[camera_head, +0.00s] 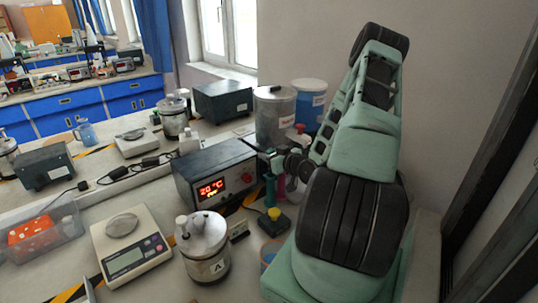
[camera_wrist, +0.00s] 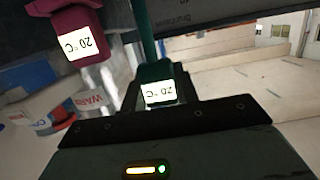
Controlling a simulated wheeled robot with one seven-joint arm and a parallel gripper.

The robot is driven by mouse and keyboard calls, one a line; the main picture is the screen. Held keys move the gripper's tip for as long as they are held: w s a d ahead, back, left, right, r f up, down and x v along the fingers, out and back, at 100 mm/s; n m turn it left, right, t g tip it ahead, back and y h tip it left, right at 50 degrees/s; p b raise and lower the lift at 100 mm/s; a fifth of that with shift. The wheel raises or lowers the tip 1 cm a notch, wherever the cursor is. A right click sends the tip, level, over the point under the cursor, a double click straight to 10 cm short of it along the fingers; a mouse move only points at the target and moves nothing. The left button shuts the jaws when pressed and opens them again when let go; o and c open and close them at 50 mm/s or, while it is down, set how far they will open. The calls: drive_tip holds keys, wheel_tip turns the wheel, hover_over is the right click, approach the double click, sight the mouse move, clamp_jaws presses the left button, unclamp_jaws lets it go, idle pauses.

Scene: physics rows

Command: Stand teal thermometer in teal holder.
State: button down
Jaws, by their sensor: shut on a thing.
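The teal thermometer (camera_wrist: 160,88) is in the wrist view, with a "20 °C" display on its head and a thin teal stem running toward the top of the picture. My gripper (camera_wrist: 160,103) is shut on its head. In the head view my gripper (camera_head: 274,158) is small, beside the right end of the dark heater box. A teal upright piece (camera_head: 270,190) shows below it; I cannot tell whether this is the teal holder. A magenta thermometer (camera_wrist: 80,35), also reading "20 °C", is to the left in the wrist view. The stem's far end is out of view.
The dark box (camera_head: 215,177) with a red display stands left of my gripper. A black box with a yellow button (camera_head: 274,218) is in front. Grey (camera_head: 268,113) and blue (camera_head: 310,103) canisters stand behind. A steel pot (camera_head: 205,250) and scale (camera_head: 130,245) are nearer.

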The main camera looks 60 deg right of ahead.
drive_tip(key=shift+f, duration=0.15)
drive_tip(key=c, duration=1)
unclamp_jaws()
drive_tip(key=v, duration=1.7)
drive_tip(key=shift+s+p, duration=0.2)
drive_tip(key=shift+p, duration=0.2)
